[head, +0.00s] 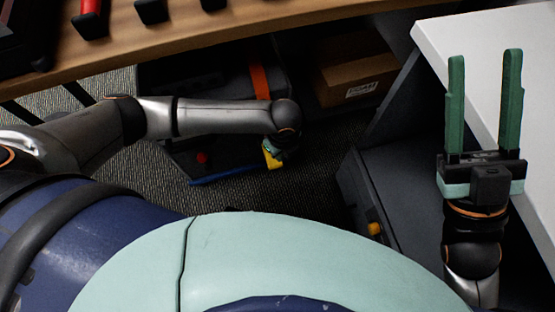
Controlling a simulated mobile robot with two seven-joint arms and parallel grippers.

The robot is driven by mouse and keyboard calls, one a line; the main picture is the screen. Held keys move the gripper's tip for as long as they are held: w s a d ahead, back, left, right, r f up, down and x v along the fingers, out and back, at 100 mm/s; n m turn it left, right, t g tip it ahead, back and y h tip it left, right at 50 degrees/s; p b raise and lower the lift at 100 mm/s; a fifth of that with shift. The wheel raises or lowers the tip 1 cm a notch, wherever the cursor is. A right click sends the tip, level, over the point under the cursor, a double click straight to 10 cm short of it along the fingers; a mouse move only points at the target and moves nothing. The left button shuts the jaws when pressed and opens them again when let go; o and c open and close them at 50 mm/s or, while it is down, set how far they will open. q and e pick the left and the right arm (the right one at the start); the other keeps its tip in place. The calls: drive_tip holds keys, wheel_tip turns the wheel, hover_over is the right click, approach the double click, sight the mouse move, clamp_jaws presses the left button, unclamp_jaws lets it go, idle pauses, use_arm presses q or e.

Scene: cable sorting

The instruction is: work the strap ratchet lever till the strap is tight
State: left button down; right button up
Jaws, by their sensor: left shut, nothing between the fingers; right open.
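An orange strap (259,80) runs over a dark case (210,85) on the floor under the wooden bench. A small yellow part (270,157) shows right at my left gripper (280,149); I cannot tell whether it is the ratchet lever. My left gripper points down and is largely hidden behind its own wrist. It is shut, with nothing seen held. Whether it touches the yellow part is unclear. The ratchet itself is not clearly visible. My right gripper (484,56) is open and empty, its green fingers pointing up the picture over the white table's edge.
A cardboard box (352,78) sits on a dark shelf right of the strap. A white table (475,35) is at right, a wooden bench (225,35) across the top. A red knob (201,157) and blue strip (230,176) lie left of my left gripper. Carpet (305,185) is clear below it.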

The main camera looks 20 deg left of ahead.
use_arm(q)
drive_tip(key=shift+w+a+f+y, duration=0.25)
drive_tip(key=shift+a+f+y, duration=0.05)
drive_tip(key=shift+a, duration=0.2)
drive_tip(key=shift+a+r, duration=0.1)
drive_tip(key=shift+r, duration=0.05)
